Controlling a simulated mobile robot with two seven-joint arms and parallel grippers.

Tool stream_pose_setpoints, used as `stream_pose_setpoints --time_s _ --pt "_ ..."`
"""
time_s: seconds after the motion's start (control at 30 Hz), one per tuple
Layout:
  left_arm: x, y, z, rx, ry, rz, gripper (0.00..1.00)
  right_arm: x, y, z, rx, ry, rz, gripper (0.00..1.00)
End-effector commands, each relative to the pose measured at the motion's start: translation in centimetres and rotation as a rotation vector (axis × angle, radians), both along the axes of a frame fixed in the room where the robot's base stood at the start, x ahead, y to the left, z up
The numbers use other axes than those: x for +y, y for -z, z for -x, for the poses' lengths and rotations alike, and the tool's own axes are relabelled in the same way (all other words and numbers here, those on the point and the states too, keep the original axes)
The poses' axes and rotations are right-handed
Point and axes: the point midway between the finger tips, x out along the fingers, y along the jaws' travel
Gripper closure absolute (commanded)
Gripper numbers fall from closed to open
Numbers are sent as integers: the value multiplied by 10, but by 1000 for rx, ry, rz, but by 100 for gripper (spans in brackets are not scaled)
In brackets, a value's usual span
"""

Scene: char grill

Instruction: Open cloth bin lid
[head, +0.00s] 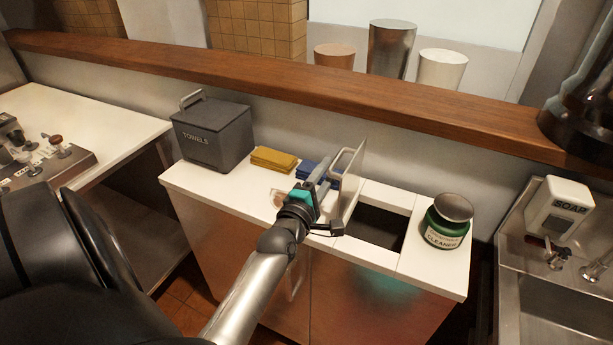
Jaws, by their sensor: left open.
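The cloth bin lid (354,187) stands raised, close to upright, at the left edge of a dark square bin opening (378,228) in the white counter top. Its pale loop handle (346,156) is on the left face of the lid. My left gripper (327,170) is open, on the left side of the lid, close to the handle. I cannot tell whether a finger touches the handle or the lid. The bin's inside looks dark and its contents are hidden. My right gripper is out of view.
A grey TOWELS box (213,134), folded yellow cloths (273,159) and folded blue cloths (308,170) sit along the counter's back. A green CLEANER jar (446,226) stands right of the opening. A wooden ledge (290,88) runs behind; a sink (570,285) is at right.

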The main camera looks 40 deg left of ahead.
Motion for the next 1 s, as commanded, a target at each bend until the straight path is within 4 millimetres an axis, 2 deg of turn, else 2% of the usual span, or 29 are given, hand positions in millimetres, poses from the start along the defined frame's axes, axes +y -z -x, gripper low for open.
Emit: stream_pose_setpoints --time_s 0.1,0.5,0.7,1.0 --pt "-6 1 22 2 -1 1 53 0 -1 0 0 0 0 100" --pt "-24 0 83 0 0 0 53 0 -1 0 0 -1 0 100" --pt "-29 0 99 -2 0 0 53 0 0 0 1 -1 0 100" --pt "-30 -1 104 -4 -1 0 53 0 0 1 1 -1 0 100"
